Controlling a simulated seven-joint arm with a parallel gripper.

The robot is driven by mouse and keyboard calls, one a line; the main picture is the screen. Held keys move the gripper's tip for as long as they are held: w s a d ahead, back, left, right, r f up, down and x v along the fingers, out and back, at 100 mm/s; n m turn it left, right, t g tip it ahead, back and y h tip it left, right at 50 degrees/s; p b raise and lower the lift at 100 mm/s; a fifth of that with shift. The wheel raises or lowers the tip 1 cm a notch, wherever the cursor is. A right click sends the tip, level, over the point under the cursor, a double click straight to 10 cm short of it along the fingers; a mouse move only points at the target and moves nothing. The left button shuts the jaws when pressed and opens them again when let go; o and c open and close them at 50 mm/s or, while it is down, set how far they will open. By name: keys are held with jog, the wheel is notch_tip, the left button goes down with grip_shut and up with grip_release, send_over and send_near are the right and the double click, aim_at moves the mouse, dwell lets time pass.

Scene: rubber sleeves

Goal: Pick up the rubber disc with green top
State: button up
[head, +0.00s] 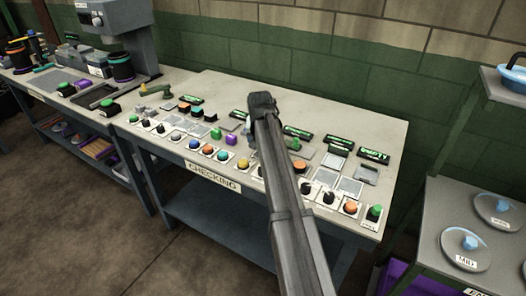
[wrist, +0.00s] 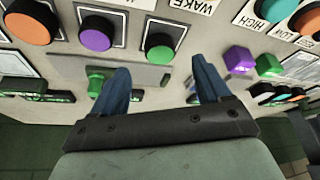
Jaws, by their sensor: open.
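Several green-topped pieces show, and I cannot tell for certain which is the rubber disc. In the wrist view, one green-topped piece (wrist: 97,84) lies beside the left finger on the bench top, and it also shows in the head view (head: 296,143). Another green piece (wrist: 268,65) lies right of the fingers, beside a purple one (wrist: 238,59); it also shows in the head view (head: 215,132). My gripper (wrist: 160,67) is open and empty above the bench.
The checking bench (head: 232,92) carries rows of coloured buttons and knobs along its front. Its back is mostly clear. A side bench at left holds dark green-topped pieces (head: 108,108) and a machine (head: 125,30). A shelf unit (head: 438,215) stands at right.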

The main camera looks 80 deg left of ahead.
jog(key=shift+x, duration=2.75)
jog(key=c, duration=1.1)
